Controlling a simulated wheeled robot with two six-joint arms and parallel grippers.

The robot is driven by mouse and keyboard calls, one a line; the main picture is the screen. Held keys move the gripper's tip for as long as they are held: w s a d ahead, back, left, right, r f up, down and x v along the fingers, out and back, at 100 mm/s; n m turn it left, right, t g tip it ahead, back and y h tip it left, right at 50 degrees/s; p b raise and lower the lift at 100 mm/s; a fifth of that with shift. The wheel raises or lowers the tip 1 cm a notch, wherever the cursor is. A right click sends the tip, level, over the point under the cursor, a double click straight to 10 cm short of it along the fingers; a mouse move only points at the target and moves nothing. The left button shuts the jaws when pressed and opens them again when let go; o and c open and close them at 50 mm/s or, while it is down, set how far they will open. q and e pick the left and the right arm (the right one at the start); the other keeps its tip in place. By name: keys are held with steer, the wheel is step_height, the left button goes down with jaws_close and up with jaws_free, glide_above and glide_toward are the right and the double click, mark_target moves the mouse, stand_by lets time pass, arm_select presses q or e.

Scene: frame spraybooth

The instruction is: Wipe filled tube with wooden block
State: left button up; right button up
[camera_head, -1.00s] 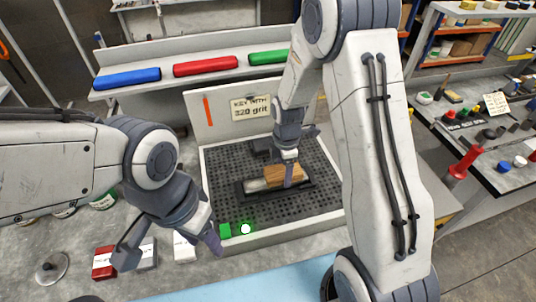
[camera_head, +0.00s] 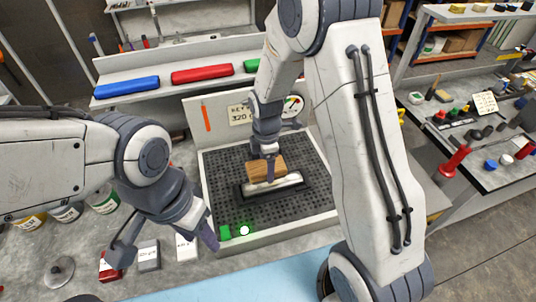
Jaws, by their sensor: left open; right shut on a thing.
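A silvery grey tube (camera_head: 287,184) lies in a dark cradle (camera_head: 299,194) on a black perforated bed. My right gripper (camera_head: 267,170) is shut on a brown wooden block (camera_head: 277,164). The block is at the left and middle part of the tube, over its upper side; I cannot tell whether it touches the tube. The block and gripper hide part of the tube. My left gripper (camera_head: 165,246) is open and empty, left of the bed's front corner.
The perforated bed (camera_head: 225,190) has a raised pale rim. A green button and a lit green lamp (camera_head: 244,230) sit at its front left. Red, grey and white boxes (camera_head: 149,255) stand below my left gripper. Blue, red and green rolls (camera_head: 202,73) lie on the shelf behind.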

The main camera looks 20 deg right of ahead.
steer(key=shift+r+p, duration=0.75)
steer(key=shift+r, duration=0.55)
steer(key=shift+f, duration=0.1)
